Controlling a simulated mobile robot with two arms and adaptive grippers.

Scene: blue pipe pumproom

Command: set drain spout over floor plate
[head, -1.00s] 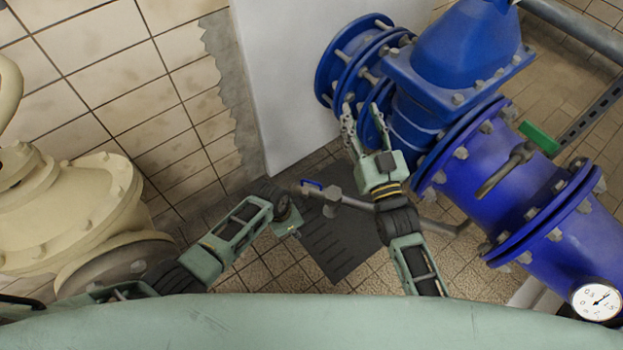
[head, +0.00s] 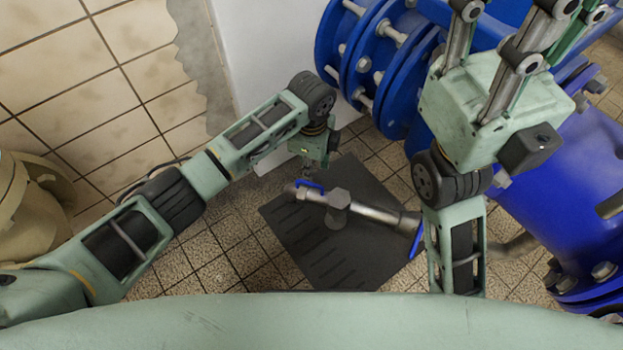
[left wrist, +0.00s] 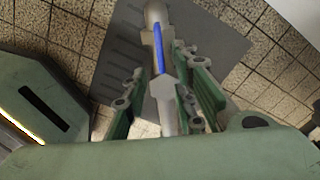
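The drain spout (head: 340,210) is a grey metal pipe with a blue lever (head: 309,185) near its left end. In the head view it lies across the dark slotted floor plate (head: 325,255); its height above it is unclear. My left gripper (head: 310,176) points down at the spout's lever end, its fingers mostly hidden there. In the left wrist view its fingers (left wrist: 165,88) stand apart on either side of the spout (left wrist: 168,92), with gaps showing; the blue lever (left wrist: 157,48) lies ahead. My right gripper (head: 515,40) looks open and empty, its fingertips beyond the top edge.
Blue flanged pipes (head: 375,60) fill the upper middle and right, close to my right gripper. A white panel (head: 265,50) and tiled wall stand behind. A cream valve body (head: 30,205) is at left. Tiled floor (head: 215,265) is clear left of the plate.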

